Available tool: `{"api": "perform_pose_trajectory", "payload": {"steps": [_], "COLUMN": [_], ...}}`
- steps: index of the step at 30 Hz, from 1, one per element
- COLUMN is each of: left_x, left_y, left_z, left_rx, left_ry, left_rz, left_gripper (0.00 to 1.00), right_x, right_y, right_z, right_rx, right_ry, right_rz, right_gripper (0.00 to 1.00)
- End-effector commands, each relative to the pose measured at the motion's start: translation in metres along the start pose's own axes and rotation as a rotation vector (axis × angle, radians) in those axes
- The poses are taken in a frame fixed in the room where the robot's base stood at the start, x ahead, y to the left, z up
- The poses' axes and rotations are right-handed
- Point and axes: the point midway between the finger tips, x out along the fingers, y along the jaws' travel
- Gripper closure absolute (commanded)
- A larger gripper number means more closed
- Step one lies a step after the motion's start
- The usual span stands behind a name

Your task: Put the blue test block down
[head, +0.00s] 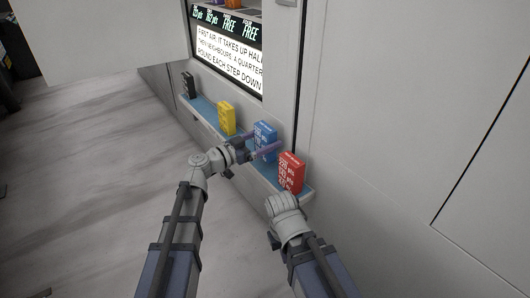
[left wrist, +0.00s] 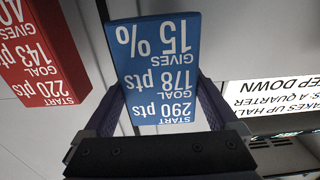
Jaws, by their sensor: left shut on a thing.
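The blue test block (head: 264,135) is upright over the blue-topped ledge in the head view, between the yellow block and the red block. My left gripper (head: 264,149) is shut on it, with one finger on each side. In the left wrist view the blue block (left wrist: 158,70) stands between the fingers, its printed face toward the camera and its text upside down. Its lower end is hidden by the gripper in the head view, so I cannot tell whether it touches the ledge. My right arm's wrist shows below the red block; its fingers are hidden.
The ledge (head: 200,108) runs along the wall. A black block (head: 189,85), a yellow block (head: 227,118) and a red block (head: 291,173) stand on it. The red block is close to the blue one. A lit text screen (head: 230,58) is above. Bare ledge shows between black and yellow.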

Motion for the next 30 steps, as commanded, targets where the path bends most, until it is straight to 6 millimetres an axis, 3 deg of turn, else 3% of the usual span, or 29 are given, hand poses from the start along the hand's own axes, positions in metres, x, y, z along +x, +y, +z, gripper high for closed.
{"api": "perform_pose_trajectory", "payload": {"steps": [10, 23, 24, 30], "left_x": [0.000, 0.000, 0.000, 0.000], "left_y": [0.000, 0.000, 0.000, 0.000], "left_z": [0.037, 0.040, 0.040, 0.039], "left_rx": [-0.001, -0.001, 0.000, 0.000], "left_ry": [0.001, 0.001, 0.000, 0.000], "left_rz": [0.000, 0.000, 0.000, 0.000], "left_gripper": [0.98, 0.98, 0.04, 0.00], "right_x": [0.037, 0.040, 0.039, 0.039], "right_y": [-0.004, -0.004, -0.004, -0.004], "right_z": [-0.002, -0.002, -0.002, -0.002], "right_rx": [0.000, 0.000, 0.000, 0.000], "right_ry": [0.000, 0.000, 0.000, 0.000], "right_rz": [0.000, 0.000, 0.000, 0.000], "right_gripper": [1.00, 1.00, 1.00, 1.00]}}
